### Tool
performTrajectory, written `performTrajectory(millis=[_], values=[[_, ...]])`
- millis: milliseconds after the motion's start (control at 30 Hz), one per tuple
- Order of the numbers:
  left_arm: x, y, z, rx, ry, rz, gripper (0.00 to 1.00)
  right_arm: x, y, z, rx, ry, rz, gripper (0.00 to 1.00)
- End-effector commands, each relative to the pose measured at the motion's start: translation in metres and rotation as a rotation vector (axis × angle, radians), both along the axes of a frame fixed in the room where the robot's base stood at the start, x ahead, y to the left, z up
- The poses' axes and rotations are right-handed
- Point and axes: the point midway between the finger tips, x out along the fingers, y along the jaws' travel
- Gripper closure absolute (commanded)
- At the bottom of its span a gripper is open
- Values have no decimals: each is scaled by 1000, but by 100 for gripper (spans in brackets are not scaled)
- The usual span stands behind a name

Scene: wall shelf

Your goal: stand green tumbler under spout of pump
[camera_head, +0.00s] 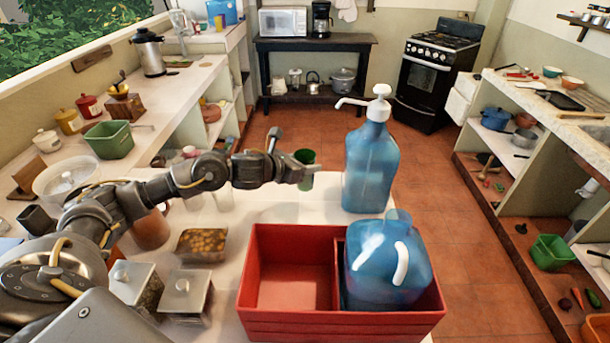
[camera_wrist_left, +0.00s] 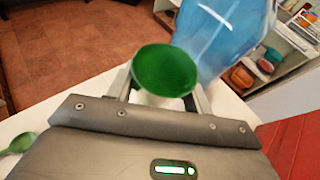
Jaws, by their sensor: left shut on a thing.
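The green tumbler (camera_head: 305,157) is held upright in my left gripper (camera_head: 304,172), left of the pump bottle. In the left wrist view the tumbler (camera_wrist_left: 165,70) sits between the two fingers of the left gripper (camera_wrist_left: 163,90). The blue pump bottle (camera_head: 371,165) stands on the white table, with a white pump (camera_head: 378,107) on top. Its spout (camera_head: 350,102) points left, above and to the right of the tumbler. The bottle (camera_wrist_left: 222,35) shows behind the tumbler in the left wrist view. My right gripper is not in view.
A red crate (camera_head: 340,325) stands at the table's front, with a second blue bottle (camera_head: 388,265) in its right compartment and its left one empty. A container of yellowish pieces (camera_head: 201,244) and two lidded metal canisters (camera_head: 186,296) stand left of it.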

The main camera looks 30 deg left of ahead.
Motion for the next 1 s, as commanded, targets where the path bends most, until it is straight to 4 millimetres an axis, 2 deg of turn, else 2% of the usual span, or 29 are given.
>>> performTrajectory(millis=[33, 100, 300, 533, 700, 800, 1000], values=[[6, 3, -12, -1, 8, 1, 76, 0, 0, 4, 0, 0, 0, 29], [15, 6, -22, -2, 6, 2, 76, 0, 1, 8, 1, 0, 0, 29], [29, 12, -41, 0, 2, -2, 76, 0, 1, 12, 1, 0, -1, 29], [34, 14, -47, -1, 3, -1, 76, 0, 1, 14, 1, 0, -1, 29], [34, 15, -69, -1, 7, -1, 76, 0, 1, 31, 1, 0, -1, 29], [35, 15, -78, 0, 4, -1, 76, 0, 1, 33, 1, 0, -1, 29], [35, 15, -80, 1, 2, -2, 76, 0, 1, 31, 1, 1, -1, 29]])
